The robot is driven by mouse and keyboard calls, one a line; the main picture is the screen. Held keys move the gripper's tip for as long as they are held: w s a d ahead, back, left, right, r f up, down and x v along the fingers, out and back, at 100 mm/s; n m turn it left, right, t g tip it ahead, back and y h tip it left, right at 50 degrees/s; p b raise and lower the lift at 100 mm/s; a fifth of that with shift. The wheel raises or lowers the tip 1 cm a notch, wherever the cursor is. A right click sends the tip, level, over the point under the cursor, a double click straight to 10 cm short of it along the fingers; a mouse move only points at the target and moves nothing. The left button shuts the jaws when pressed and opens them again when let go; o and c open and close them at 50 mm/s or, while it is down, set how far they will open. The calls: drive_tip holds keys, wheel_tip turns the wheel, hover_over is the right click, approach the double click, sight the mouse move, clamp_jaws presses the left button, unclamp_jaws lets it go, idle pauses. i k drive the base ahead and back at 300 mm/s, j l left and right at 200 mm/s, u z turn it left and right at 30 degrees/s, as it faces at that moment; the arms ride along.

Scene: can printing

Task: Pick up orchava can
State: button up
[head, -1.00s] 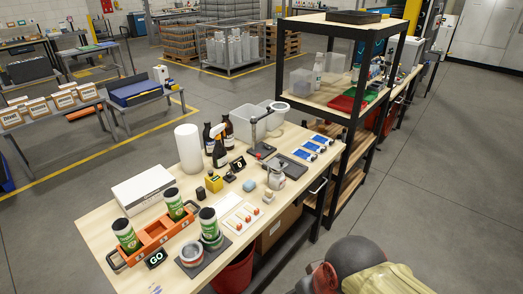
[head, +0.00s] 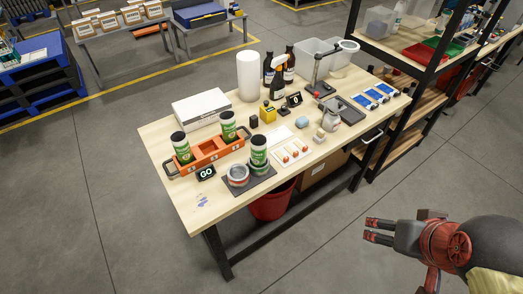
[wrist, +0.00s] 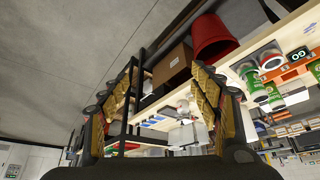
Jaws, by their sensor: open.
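Several similar green-and-white cans with black lids stand on the wooden workbench (head: 215,205). One can (head: 181,149) stands at the left end of the orange carrier and another can (head: 228,128) at its right end. A third can (head: 258,152) stands at a dark mat in front; I cannot read which label is orchava. Cans also show at the right edge of the wrist view (wrist: 273,97). My gripper (head: 368,230) is open and empty, right of the bench and apart from all cans. Its two fingers frame the wrist view (wrist: 158,110).
The orange carrier (head: 210,153), a tape roll (head: 237,174), a GO sign (head: 206,173) and a white box (head: 201,107) crowd the cans. A red bin (head: 272,204) stands beneath the bench. A black shelf rack (head: 405,55) stands at right. The front floor is clear.

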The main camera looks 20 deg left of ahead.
sight(258, 142)
drive_tip(key=u, duration=1.55)
